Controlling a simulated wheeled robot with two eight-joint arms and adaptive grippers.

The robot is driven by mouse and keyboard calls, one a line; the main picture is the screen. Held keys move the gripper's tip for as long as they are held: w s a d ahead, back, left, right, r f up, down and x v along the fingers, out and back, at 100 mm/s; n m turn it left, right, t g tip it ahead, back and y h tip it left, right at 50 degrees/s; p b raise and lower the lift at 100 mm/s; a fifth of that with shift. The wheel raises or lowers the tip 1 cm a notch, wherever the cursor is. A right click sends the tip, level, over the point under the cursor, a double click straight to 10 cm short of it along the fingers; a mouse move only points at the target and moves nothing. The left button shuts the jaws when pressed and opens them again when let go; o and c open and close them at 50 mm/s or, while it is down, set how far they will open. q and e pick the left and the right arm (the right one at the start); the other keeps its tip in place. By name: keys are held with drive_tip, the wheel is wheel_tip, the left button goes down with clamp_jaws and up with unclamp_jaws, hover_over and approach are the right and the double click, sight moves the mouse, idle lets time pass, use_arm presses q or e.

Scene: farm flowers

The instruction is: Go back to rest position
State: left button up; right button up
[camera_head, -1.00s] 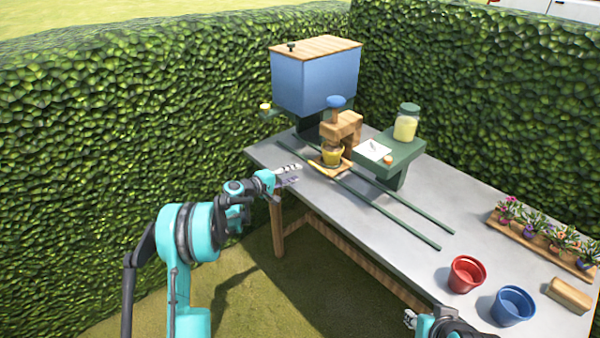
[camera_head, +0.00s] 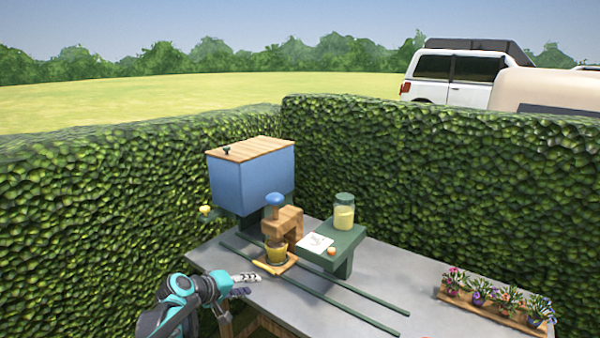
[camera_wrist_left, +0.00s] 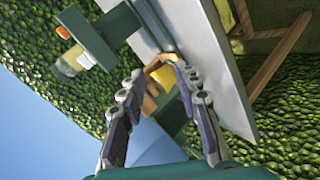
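My left gripper (camera_head: 243,284) is at the left edge of the grey table, its fingers pointing right toward the yellow pot (camera_head: 275,253). The fingers are spread apart, with a gap between them in the left wrist view (camera_wrist_left: 155,85). Nothing shows clamped between them. The pot sits on a small wooden board (camera_head: 275,266) in front of a wooden stand with a blue knob (camera_head: 275,200), apart from the fingers. My right gripper is out of the head view.
A blue box with a wooden lid (camera_head: 252,180) stands behind. A green stand (camera_head: 335,250) carries a jar (camera_head: 344,212) and a paper. Two green rails (camera_head: 350,290) cross the table (camera_head: 425,280). Potted flowers (camera_head: 497,296) stand on a wooden tray at right. Hedges enclose the back and left.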

use_arm(q)
drive_tip(key=s+d+r+m+g+y, duration=0.2)
drive_tip(key=s+m+y, duration=0.1)
drive_tip(key=s, duration=1.4)
drive_tip(key=s+a+f+m+y, duration=0.1)
drive_tip(key=s+a+f, duration=0.1)
drive_tip(key=s, duration=0.6)
drive_tip(key=s+a+f+m+y, duration=0.2)
drive_tip(key=s+f, duration=0.1)
drive_tip(key=s, duration=0.6)
drive_tip(key=shift+a+f+m+y, duration=0.25)
drive_tip(key=shift+f+m+y, duration=0.05)
drive_tip(key=shift+f, duration=0.1)
